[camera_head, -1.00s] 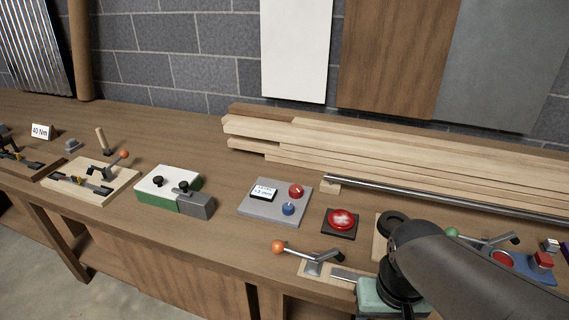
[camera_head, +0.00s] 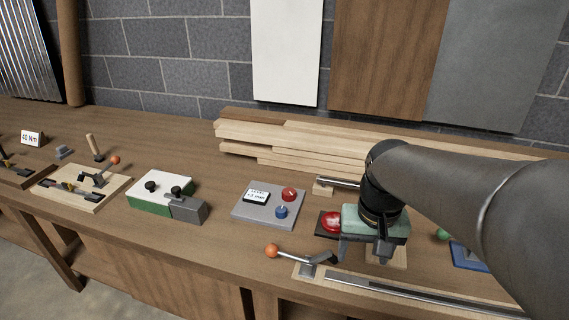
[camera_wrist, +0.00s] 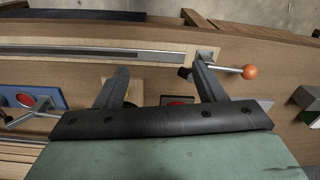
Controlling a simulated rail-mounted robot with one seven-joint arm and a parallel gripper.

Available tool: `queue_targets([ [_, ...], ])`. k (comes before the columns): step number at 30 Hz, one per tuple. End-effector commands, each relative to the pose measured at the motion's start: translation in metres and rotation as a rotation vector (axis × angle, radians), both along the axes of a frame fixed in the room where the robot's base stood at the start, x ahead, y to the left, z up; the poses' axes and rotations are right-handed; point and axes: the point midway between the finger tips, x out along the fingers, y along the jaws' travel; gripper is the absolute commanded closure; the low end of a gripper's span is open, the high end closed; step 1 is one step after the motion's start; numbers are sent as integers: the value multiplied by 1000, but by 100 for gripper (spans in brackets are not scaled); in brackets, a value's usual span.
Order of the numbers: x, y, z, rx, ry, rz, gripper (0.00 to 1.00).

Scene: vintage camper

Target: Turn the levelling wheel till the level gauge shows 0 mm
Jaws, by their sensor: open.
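A grey panel (camera_head: 246,214) on the bench carries a small white display (camera_head: 256,196), a red knob (camera_head: 289,194) and a blue knob (camera_head: 281,212). The display ends in "mm"; its number is too small to read surely. Which part is the levelling wheel is not clear from the pictures. My gripper (camera_head: 366,250) is open and empty, right of the panel, over the bench near a red button on a dark base (camera_head: 330,222). In the wrist view my gripper (camera_wrist: 160,72) has both fingers apart with nothing between them.
A lever with an orange ball (camera_head: 272,251) stands in front, on a long rail board (camera_head: 420,293). A green and white box with a grey block (camera_head: 186,209) is left of the panel. Stacked planks (camera_head: 290,146) lie behind. Bench between box and panel is clear.

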Motion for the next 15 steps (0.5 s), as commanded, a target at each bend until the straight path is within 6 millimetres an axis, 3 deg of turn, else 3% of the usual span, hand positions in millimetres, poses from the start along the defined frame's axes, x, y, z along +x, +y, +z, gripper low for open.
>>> queue_targets([
  [1,37,6,14,6,4,-24,36],
  [6,141,27,49,24,15,-117,36],
  [11,226,54,63,37,24,-198,36],
  [15,287,81,60,44,31,-261,36],
])
